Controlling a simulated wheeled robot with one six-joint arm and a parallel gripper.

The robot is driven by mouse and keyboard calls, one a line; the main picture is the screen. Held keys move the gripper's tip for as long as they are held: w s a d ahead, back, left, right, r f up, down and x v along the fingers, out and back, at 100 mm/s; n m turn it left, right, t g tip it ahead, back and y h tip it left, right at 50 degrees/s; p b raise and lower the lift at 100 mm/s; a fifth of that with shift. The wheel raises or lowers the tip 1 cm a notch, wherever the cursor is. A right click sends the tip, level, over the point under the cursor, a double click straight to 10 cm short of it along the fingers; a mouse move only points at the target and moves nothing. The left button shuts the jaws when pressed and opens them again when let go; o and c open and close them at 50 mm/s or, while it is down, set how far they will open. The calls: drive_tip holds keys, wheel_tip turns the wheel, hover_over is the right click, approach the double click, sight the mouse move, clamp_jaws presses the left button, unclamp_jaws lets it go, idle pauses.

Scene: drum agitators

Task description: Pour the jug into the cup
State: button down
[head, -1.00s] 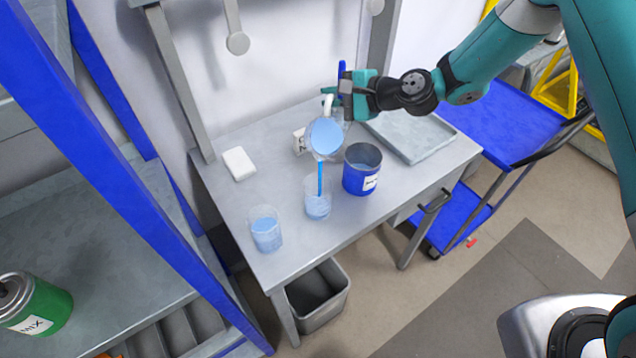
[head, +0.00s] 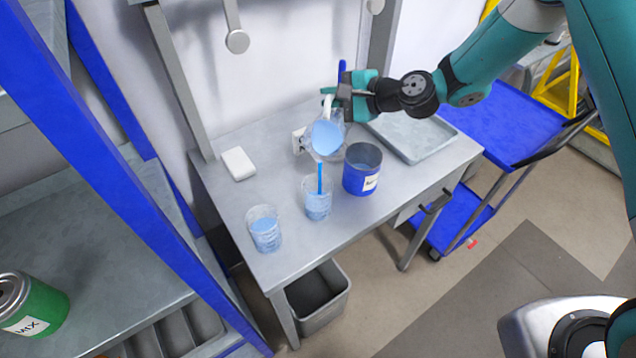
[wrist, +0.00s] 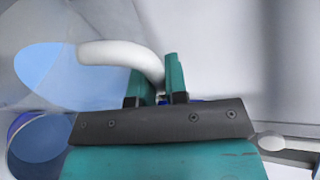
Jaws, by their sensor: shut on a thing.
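My gripper (head: 338,100) is shut on the white handle of a clear jug (head: 325,140) with blue liquid. The jug is tilted above the table. In the wrist view the jug's handle (wrist: 115,52) passes between the green fingers (wrist: 156,82). A clear cup (head: 317,207) with blue liquid stands below and in front of the jug. A short blue streak of liquid (head: 319,178) hangs over and into this cup; its top end looks apart from the jug. A second clear cup (head: 265,232), also holding blue liquid, stands to the left.
A blue can (head: 359,181) with a white label stands close right of the cup. A grey tray (head: 447,143) lies at the back right.

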drive_tip(key=shift+s+a+n+t+b, duration=0.1)
drive_tip(key=shift+s+n+t+b, duration=0.2)
drive_tip(key=shift+b, duration=0.25)
idle(0.9)
drive_tip(key=w+m+p, duration=0.1)
drive_tip(key=p, duration=0.1)
drive_tip(key=w+r+m+g+p, duration=0.1)
drive_tip(key=p, duration=0.2)
drive_tip(key=shift+w+d+r, duration=0.1)
drive_tip(key=shift+d+r, duration=0.15)
drive_tip(key=shift+w+d+m+g+p, duration=0.1)
drive_tip(key=shift+w+m+g+p, duration=0.1)
drive_tip(key=shift+m+g+p, duration=0.3)
drive_tip(key=shift+s+f+b, duration=0.15)
drive_tip(key=shift+f+b, duration=0.15)
drive_tip(key=shift+b, duration=0.15)
drive_tip(key=shift+w+d+f+m+g, duration=0.1)
drive_tip(key=shift+w+f+m+g, duration=0.35)
drive_tip(key=shift+w+m+g, duration=0.25)
drive_tip(key=w+d+f+m+g+y+b, duration=0.1)
drive_tip(key=w+f+m+g+b, duration=0.2)
drive_tip(key=b, duration=0.4)
drive_tip(key=shift+w+f+m, duration=0.45)
drive_tip(key=shift+w+m, duration=0.15)
drive_tip(key=shift+w, duration=0.25)
